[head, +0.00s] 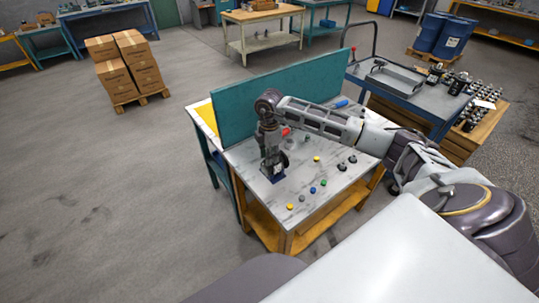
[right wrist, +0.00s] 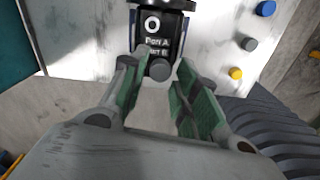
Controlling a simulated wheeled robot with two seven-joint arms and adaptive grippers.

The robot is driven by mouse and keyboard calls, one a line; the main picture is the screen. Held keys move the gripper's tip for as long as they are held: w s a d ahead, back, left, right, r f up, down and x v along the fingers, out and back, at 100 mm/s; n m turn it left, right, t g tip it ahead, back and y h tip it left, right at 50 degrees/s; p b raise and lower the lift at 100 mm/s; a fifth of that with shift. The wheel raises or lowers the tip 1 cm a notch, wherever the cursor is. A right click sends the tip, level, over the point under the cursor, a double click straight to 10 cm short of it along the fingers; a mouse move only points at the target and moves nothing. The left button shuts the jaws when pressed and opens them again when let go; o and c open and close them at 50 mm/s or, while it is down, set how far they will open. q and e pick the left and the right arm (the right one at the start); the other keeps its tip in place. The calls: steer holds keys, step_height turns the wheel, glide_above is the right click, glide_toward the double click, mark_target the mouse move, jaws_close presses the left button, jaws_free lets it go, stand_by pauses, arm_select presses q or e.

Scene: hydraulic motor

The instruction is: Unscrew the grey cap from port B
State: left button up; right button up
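The hydraulic motor (head: 278,178) stands on the marble-topped bench, mostly hidden by my right gripper in the head view. In the right wrist view, the dark motor block (right wrist: 158,22) carries white lettering for Port A and Port B. A round grey cap (right wrist: 160,69) sits just below the Port B lettering. My right gripper (right wrist: 158,72) has its green-padded fingers apart, one on each side of this cap. I cannot tell whether a finger touches it. In the head view the right gripper (head: 272,160) points down at the motor. My left gripper is not in view.
A teal panel (head: 285,92) rises along the bench's back. A blue cart (head: 400,90) stands to the right. The bench's front left is clear.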

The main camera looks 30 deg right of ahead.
jaws_close()
steer(key=shift+n+b, duration=0.75)
steer(key=shift+n, duration=2.15)
steer(key=shift+n, duration=0.3)
steer(key=shift+r+n+b, duration=0.1)
steer(key=shift+n+b, duration=0.55)
steer(key=shift+n, duration=1.35)
